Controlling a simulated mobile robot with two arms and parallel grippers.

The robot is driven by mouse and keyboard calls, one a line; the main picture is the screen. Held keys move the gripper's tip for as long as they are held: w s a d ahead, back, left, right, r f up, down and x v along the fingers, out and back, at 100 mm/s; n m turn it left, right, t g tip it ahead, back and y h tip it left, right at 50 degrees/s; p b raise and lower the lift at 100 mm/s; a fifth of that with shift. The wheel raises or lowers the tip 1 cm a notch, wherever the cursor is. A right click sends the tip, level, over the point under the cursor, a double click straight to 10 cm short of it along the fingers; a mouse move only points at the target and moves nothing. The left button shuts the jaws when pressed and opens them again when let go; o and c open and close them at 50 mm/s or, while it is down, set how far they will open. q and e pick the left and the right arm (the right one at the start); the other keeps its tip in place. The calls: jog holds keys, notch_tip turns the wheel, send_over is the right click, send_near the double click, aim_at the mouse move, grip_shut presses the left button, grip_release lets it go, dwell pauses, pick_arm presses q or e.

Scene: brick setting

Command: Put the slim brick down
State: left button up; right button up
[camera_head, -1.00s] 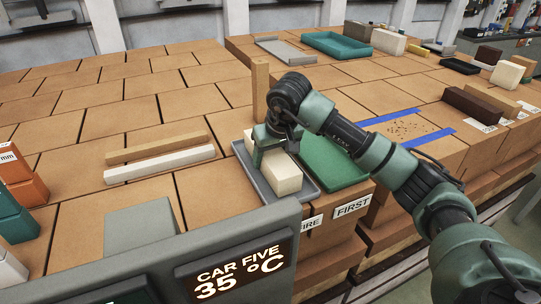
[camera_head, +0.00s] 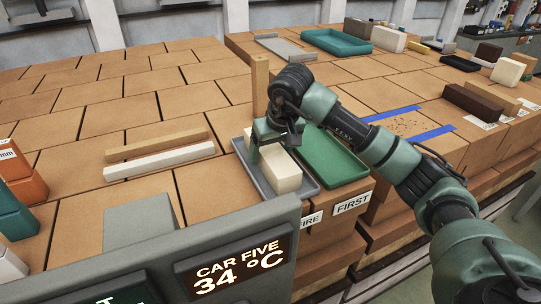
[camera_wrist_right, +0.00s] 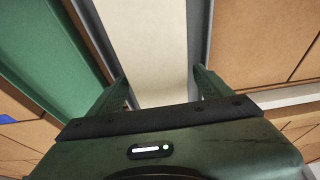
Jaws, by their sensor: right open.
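A pale cream brick (camera_head: 284,174) lies lengthwise in a shallow grey tray (camera_head: 303,194) at the front middle. My right gripper (camera_head: 273,148) is over the far part of this brick and hides some of it. In the right wrist view the open fingers (camera_wrist_right: 160,88) stand on either side of the cream brick (camera_wrist_right: 146,45), with a gap visible on both sides. My left gripper is not in view.
A green tray (camera_head: 337,162) stands right beside the grey one. An upright tan brick (camera_head: 260,80) stands just behind. A white bar (camera_head: 160,163) and a tan bar (camera_head: 155,145) lie to the left. The paved surface behind is largely clear.

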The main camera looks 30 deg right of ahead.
jog(key=b+v, duration=0.1)
jog(key=v, duration=0.9)
jog(key=shift+s+r+b, duration=0.15)
jog(key=shift+s+b, duration=0.05)
jog(key=shift+b, duration=0.2)
